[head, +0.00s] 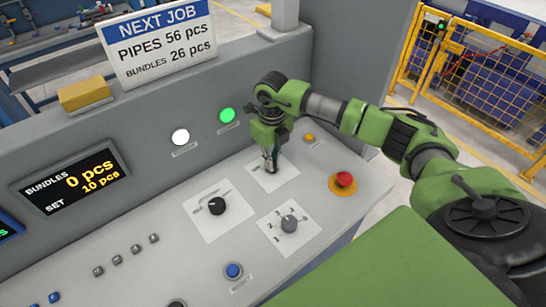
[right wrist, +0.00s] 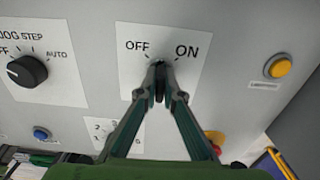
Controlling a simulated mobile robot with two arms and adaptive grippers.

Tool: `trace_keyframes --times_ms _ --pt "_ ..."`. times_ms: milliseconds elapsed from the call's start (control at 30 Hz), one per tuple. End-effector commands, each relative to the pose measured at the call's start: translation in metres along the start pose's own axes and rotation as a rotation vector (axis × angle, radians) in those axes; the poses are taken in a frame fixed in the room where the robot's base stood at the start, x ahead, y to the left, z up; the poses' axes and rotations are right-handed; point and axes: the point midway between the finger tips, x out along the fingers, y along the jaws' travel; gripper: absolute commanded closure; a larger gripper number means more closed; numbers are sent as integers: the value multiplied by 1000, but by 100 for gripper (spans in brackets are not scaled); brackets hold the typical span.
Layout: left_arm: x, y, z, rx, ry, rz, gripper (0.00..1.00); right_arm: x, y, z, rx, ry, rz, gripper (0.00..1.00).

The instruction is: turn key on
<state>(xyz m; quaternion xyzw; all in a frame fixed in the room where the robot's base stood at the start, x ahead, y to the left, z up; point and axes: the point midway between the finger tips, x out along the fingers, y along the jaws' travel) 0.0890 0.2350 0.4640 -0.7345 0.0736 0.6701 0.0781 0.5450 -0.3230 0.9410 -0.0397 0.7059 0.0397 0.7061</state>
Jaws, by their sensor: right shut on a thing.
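The OFF/ON key switch sits on a white label plate (right wrist: 190,75) on the sloped console, and the plate also shows in the head view (head: 287,177). My right gripper (right wrist: 160,82) is shut on the dark key (right wrist: 159,94) at the middle of the plate, below and between the words OFF and ON. In the head view my right gripper (head: 270,163) points down onto this plate and hides most of the key. The exact angle of the key is hard to tell. My left gripper is not in view.
Near the plate are a JOG STEP knob (head: 217,206), a numbered selector (head: 289,223), a red emergency button (head: 345,180) and an orange button (head: 309,138). A green lamp (head: 227,115) and a white lamp (head: 181,137) show on the back panel. A yellow fence (head: 480,85) stands right.

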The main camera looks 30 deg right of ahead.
Motion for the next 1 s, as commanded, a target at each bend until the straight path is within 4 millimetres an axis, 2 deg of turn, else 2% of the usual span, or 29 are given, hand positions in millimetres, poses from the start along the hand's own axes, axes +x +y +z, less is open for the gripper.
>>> trace_keyframes --times_ms 200,533,800,1000 --pt "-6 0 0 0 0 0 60 1 1 -1 204 4 0 100" --pt "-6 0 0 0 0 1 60 1 1 -1 237 4 0 100" --pt "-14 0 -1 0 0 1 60 0 1 -2 494 5 0 100" --pt "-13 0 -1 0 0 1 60 2 1 -1 519 5 0 100"
